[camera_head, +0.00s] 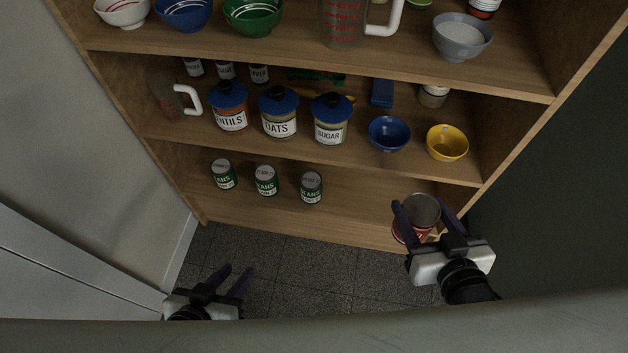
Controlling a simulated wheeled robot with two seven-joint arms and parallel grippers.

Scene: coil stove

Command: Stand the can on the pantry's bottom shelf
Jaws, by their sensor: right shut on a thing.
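A red can with a grey top (424,209) is between the fingers of my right gripper (427,220), at the right end of the pantry's bottom shelf (270,215). My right gripper is shut on it. The can looks roughly upright; its lower part is partly hidden by the fingers, and I cannot tell whether its base touches the shelf. My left gripper (230,282) is empty, its fingers apart, low over the floor in front of the pantry.
Three green bean cans (266,181) stand on the left half of the bottom shelf. The middle shelf above holds jars, a blue bowl (389,134) and a yellow bowl (447,143). The pantry's right side wall (520,130) is close to my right gripper. Bottom-shelf room right of the bean cans is clear.

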